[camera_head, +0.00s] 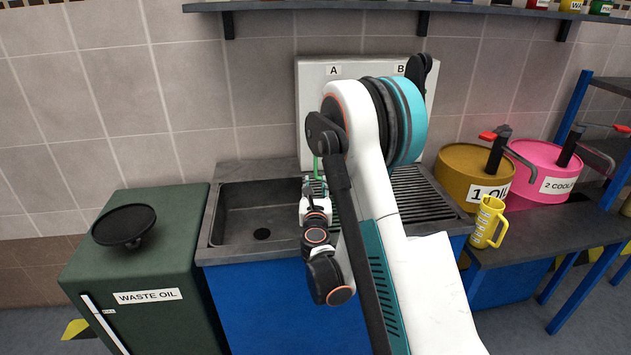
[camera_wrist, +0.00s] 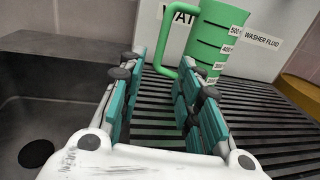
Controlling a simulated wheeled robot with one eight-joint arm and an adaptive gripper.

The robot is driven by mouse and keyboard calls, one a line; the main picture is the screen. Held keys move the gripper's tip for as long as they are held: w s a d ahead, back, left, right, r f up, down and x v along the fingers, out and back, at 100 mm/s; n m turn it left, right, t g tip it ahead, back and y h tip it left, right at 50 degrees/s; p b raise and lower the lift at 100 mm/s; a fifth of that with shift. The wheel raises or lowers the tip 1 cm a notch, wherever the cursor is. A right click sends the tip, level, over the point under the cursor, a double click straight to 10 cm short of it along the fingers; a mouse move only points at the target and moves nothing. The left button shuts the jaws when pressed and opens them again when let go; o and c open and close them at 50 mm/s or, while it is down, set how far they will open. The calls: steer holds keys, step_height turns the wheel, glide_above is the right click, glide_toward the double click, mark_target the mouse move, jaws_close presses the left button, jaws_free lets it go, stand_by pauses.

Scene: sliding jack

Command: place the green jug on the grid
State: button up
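The green jug (camera_wrist: 209,42) stands upright, seemingly on the black slatted grid (camera_wrist: 262,131), in the wrist view. It has black level marks, and its handle (camera_wrist: 165,45) points left. My gripper (camera_wrist: 163,75) is open, with its teal fingers apart and the handle side of the jug just beyond and between the tips. The right finger hides the jug's base, so its contact with the grid is not clear. In the head view a bit of green (camera_head: 316,166) shows at my gripper (camera_head: 314,184). My arm hides most of the jug there. The grid (camera_head: 428,190) lies right of the sink.
The sink basin (camera_head: 240,212) is left of the grid. A white panel (camera_head: 312,100) labelled A and B stands behind. The green waste oil cabinet (camera_head: 150,250) is at left. A yellow jug (camera_head: 488,222), a brown pot (camera_head: 462,172) and a pink pot (camera_head: 545,170) are at right.

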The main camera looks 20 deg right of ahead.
steer(key=shift+s+a+f+b, duration=0.15)
steer(key=shift+s+b, duration=0.15)
steer(key=shift+s, duration=0.1)
steer(key=shift+s+a+r, duration=0.1)
steer(key=shift+a+r, duration=0.1)
steer(key=shift+r, duration=0.05)
steer(key=s+a+r+n+t+y, duration=0.15)
steer(key=a+r+n+y, duration=0.25)
steer(key=a+r+n, duration=0.4)
steer(key=s+a+r+n+g+y, duration=0.1)
steer(key=s+a+r+n+y, duration=0.1)
steer(key=a+r+n+y, duration=0.45)
steer(key=s+a+r+n+g, duration=0.1)
steer(key=s+a+n+g, duration=0.25)
steer(key=s+n, duration=0.75)
steer(key=s+d+f+n+g+h, duration=0.1)
steer(key=s+f+n+g, duration=0.2)
steer(key=s+n, duration=0.4)
steer(key=s+d+f+n+g+h, duration=0.2)
steer(key=s+n, duration=0.6)
steer(key=s, duration=0.6)
step_height(320, 180, down, 2)
steer(key=shift+s+d+f+g, duration=0.15)
steer(key=shift+s+f+g, duration=0.1)
steer(key=shift+g, duration=0.45)
